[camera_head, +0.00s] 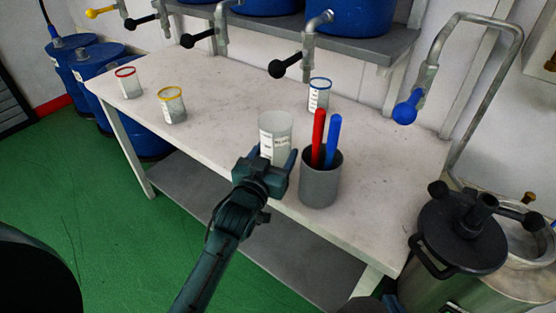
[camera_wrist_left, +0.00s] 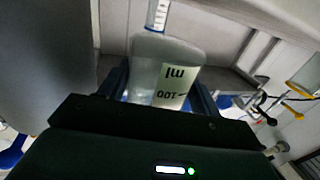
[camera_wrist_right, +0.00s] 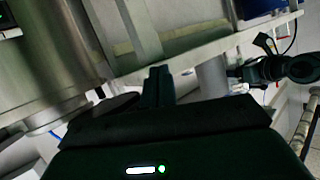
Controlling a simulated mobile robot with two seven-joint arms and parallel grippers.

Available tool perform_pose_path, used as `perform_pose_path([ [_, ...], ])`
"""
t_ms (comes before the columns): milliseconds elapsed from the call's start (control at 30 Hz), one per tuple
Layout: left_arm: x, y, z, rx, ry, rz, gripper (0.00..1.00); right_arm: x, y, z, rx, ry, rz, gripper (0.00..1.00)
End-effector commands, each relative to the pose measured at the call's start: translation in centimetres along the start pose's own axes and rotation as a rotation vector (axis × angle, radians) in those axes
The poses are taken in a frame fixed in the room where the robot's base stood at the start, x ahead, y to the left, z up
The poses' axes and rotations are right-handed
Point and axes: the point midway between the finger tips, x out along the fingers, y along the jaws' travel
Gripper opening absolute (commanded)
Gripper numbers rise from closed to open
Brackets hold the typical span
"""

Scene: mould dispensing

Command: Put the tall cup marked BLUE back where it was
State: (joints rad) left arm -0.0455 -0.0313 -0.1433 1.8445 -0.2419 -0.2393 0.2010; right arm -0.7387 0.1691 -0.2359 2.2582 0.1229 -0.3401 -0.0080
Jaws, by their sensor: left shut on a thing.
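A blue-rimmed tall cup (camera_head: 319,94) with a small label stands at the back of the bench, under the taps; its print is too small to read. It also shows at the top of the left wrist view (camera_wrist_left: 158,14). My left gripper (camera_head: 274,156) is shut on a clear cup (camera_head: 276,130) near the bench's front edge. That cup's white label shows "100 ml" upside down in the left wrist view (camera_wrist_left: 172,82). Its base is hidden, so I cannot tell whether it touches the bench. My right gripper (camera_wrist_right: 160,84) is shut and empty, apart from the bench.
A grey holder (camera_head: 320,187) with a red and a blue stick stands just right of my left gripper. A yellow-rimmed cup (camera_head: 172,105) and red-rimmed cup (camera_head: 128,83) stand left. Taps hang over the back. A steel vessel (camera_head: 450,290) is at right. The bench (camera_head: 220,80) is clear mid-left.

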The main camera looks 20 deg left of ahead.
Motion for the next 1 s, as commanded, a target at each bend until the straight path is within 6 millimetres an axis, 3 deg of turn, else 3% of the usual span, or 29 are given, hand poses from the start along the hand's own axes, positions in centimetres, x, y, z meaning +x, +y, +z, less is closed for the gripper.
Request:
perform_pose_path([
  [100,1.7,0.0,0.0,0.0,0.001,0.0,0.28,-0.1,0.1,-0.1,-0.001,0.007,0.002,0.0],
  [200,2.1,0.0,0.1,0.0,0.0,-0.001,0.28,-0.1,0.1,-0.1,-0.002,0.008,0.004,0.0],
  [500,2.1,0.0,3.6,-0.002,-0.003,-0.001,0.28,-0.4,0.4,-0.2,-0.008,0.03,0.011,0.0],
  [867,2.1,0.0,3.9,-0.001,0.0,0.0,0.28,-0.6,0.4,0.1,-0.008,0.028,0.013,0.0],
  [900,2.0,0.0,3.9,-0.001,0.0,0.0,0.65,-0.6,0.4,0.0,-0.009,0.029,0.013,0.0],
  [1000,2.0,0.0,3.9,-0.001,-0.001,0.0,0.73,-0.6,0.4,0.0,-0.01,0.03,0.012,0.0],
])
